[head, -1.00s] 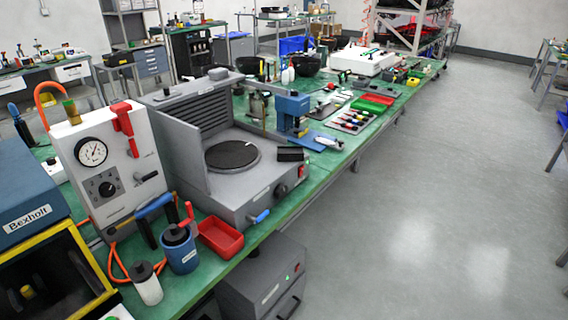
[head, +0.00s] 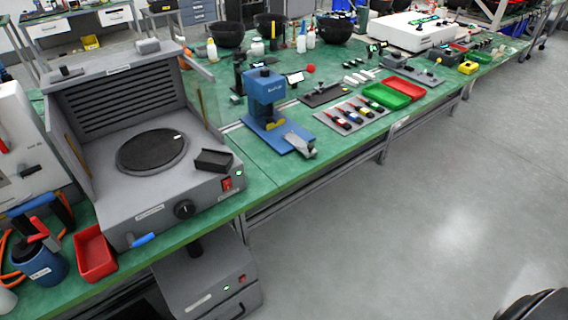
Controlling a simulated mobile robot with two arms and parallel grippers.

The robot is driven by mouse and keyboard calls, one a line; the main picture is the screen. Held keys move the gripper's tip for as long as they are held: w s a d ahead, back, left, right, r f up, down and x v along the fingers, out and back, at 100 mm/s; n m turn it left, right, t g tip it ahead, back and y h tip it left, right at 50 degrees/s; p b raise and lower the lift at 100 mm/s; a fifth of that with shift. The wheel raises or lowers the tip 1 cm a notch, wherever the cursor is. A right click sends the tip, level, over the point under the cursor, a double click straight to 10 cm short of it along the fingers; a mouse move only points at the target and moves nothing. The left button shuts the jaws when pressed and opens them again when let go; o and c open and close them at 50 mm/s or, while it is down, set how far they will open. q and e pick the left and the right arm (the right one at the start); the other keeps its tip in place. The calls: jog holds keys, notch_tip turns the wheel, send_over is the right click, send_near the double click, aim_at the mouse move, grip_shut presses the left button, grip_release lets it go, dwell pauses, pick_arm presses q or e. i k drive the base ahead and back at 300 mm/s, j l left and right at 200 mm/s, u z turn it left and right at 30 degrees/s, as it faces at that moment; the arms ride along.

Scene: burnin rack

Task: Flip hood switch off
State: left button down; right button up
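The hood (head: 160,190) is a grey bench unit with a slatted back, side panels and a round black plate (head: 152,151) on its deck. A red switch (head: 227,184) sits at the right end of its front face. A small green light (head: 239,173) glows beside the switch. The switch's rocker position is too small to read. A black knob (head: 184,209) and a blue handle (head: 143,239) are also on the front. Neither of my grippers shows in the head view.
A red tray (head: 95,254) and a blue canister (head: 40,264) stand left of the hood. A blue press (head: 265,95) stands to its right. A grey cabinet (head: 212,285) is below the bench edge. The floor (head: 400,230) to the right is open.

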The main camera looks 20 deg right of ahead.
aim_at(226, 183)
jog(key=l, duration=0.65)
jog(key=i+l, duration=0.1)
jog(key=l, duration=0.55)
